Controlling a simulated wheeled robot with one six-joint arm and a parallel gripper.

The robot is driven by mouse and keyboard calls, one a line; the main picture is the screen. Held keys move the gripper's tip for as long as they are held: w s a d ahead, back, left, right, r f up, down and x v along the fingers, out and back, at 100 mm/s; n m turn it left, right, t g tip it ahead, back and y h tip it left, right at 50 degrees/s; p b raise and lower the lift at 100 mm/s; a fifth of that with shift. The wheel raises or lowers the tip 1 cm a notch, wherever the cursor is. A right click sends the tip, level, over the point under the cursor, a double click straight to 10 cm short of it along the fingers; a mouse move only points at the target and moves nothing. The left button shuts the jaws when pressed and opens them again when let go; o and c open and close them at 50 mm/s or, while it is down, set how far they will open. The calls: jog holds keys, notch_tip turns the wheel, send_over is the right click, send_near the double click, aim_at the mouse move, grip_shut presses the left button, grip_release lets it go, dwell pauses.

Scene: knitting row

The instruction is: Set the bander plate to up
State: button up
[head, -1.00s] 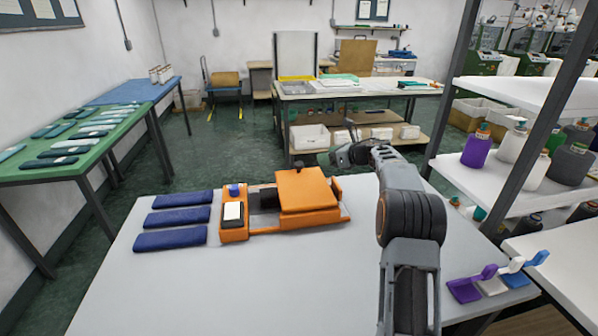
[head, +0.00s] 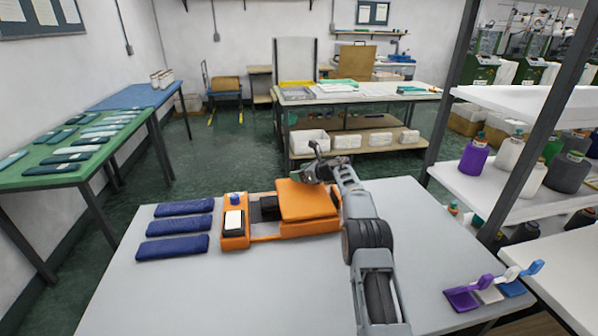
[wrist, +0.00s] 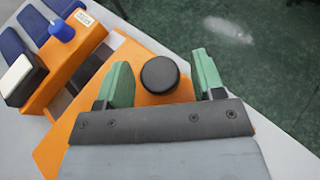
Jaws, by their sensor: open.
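The bander, an orange machine (head: 235,238), lies on the grey table. Its flat orange bander plate (head: 305,203) covers the right part; I cannot tell its exact tilt. A round black knob (wrist: 160,75) shows against the orange surface in the wrist view. My gripper (wrist: 161,62) is open, with one green finger on each side of the knob and gaps on both sides. In the head view my gripper (head: 316,172) is at the plate's far right corner, where my arm hides the knob.
A blue button (head: 236,198) and a white-topped block (head: 233,222) are on the machine's left end. Several dark blue pads (head: 178,227) lie left of it. Purple, white and blue pieces (head: 486,294) lie at the table's right front. A shelf (head: 520,188) stands at right.

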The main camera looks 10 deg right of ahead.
jog(key=shift+w+a+f, duration=0.15)
jog(key=shift+w+a, duration=0.05)
jog(key=shift+a, duration=0.1)
jog(key=shift+c, duration=0.4)
grip_shut()
